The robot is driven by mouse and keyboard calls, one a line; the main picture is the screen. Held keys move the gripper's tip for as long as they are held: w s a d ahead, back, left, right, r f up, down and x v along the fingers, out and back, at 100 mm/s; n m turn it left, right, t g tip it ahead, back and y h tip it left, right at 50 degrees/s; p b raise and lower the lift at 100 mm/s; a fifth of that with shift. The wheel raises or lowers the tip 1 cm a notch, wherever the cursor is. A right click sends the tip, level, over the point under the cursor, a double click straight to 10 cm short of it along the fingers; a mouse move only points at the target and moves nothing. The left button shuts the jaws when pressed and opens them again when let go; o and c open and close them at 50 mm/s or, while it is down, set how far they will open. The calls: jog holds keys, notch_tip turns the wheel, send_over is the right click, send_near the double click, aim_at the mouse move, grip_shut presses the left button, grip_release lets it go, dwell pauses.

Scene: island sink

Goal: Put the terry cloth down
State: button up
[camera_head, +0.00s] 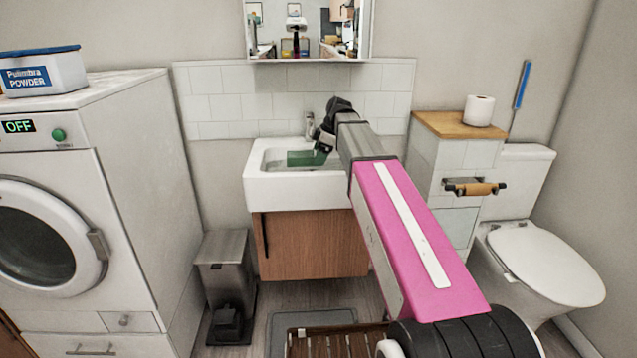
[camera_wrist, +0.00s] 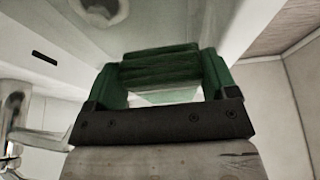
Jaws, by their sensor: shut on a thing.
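The terry cloth is a dark green, folded piece (camera_head: 303,159) over the basin of the white sink (camera_head: 285,188). My gripper (camera_head: 321,147) reaches down to the sink from the right and is shut on the cloth. In the wrist view the layered green cloth (camera_wrist: 160,66) spans between the two green fingers of my gripper (camera_wrist: 163,76), with the pale basin behind it. From these views I cannot tell whether the cloth touches the basin floor.
The faucet (camera_head: 310,124) stands at the back of the sink, close to my gripper; it also shows at the left of the wrist view (camera_wrist: 14,125). A washing machine (camera_head: 100,200) stands left, a metal bin (camera_head: 226,280) below, and a toilet (camera_head: 540,262) right.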

notch_tip(320, 180, down, 11)
jog(key=shift+r, duration=0.2)
dwell(0.4)
jog(key=o, duration=0.7)
jog(key=v, duration=1.2)
jog(key=shift+r, duration=0.1)
